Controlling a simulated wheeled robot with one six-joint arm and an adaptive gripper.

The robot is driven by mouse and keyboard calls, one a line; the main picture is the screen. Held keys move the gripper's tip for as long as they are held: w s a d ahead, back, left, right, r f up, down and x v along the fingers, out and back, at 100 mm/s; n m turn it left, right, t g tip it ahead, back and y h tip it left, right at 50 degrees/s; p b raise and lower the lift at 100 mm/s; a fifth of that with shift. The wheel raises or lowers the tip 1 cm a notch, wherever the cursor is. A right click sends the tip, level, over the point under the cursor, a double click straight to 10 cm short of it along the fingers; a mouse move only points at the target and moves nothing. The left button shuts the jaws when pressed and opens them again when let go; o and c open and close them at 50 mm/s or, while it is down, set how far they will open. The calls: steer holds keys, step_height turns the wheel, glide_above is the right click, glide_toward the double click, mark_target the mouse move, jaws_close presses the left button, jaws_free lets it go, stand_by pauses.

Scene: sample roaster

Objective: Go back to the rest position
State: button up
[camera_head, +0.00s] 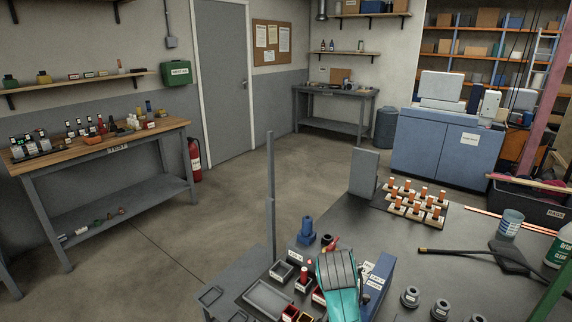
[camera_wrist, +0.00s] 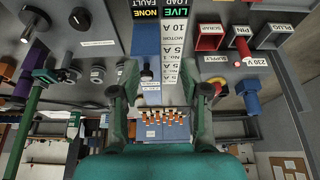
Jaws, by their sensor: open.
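My gripper (camera_wrist: 159,92) shows in the wrist view as two dark green-grey fingers set wide apart, with my teal wrist below them. The fingers are open and I see nothing held between them. Beyond the gap are a labelled panel with several rating tags (camera_wrist: 170,50) and, lower, a board of orange-topped pieces (camera_wrist: 165,118). In the head view my teal arm is over the near bench (camera_head: 340,208), and the fingertips cannot be made out there.
A blue labelled box (camera_head: 380,275), small bins (camera_head: 283,271) and a blue part (camera_head: 306,232) stand close around my arm. A grey upright post (camera_head: 271,200) rises at the bench's left. The orange-topped board (camera_head: 408,211) sits further back. Floor is clear left of the bench.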

steer(key=s+d+f+n+t, duration=0.2)
steer(key=s+f, duration=0.6)
steer(key=f, duration=0.5)
steer(key=s+d+f+n+t+y, duration=0.1)
steer(key=s+f+t, duration=0.15)
steer(key=s, duration=0.45)
steer(key=s+f+n+t+y, duration=0.1)
steer(key=s+f+n, duration=0.15)
steer(key=s, duration=0.45)
steer(key=s+r+t, duration=0.3)
steer(key=s+r, duration=0.1)
steer(key=s, duration=1.2)
steer(key=s+r+n+t, duration=0.1)
steer(key=s+r+t, duration=0.1)
steer(key=s+r, duration=0.9)
step_height(320, 180, up, 3)
steer(key=shift+s+d+f+y, duration=0.15)
steer(key=shift+s+d+y, duration=0.15)
steer(key=shift+s, duration=0.05)
steer(key=shift+d+n+t, duration=0.1)
steer(key=shift+n+t, duration=0.15)
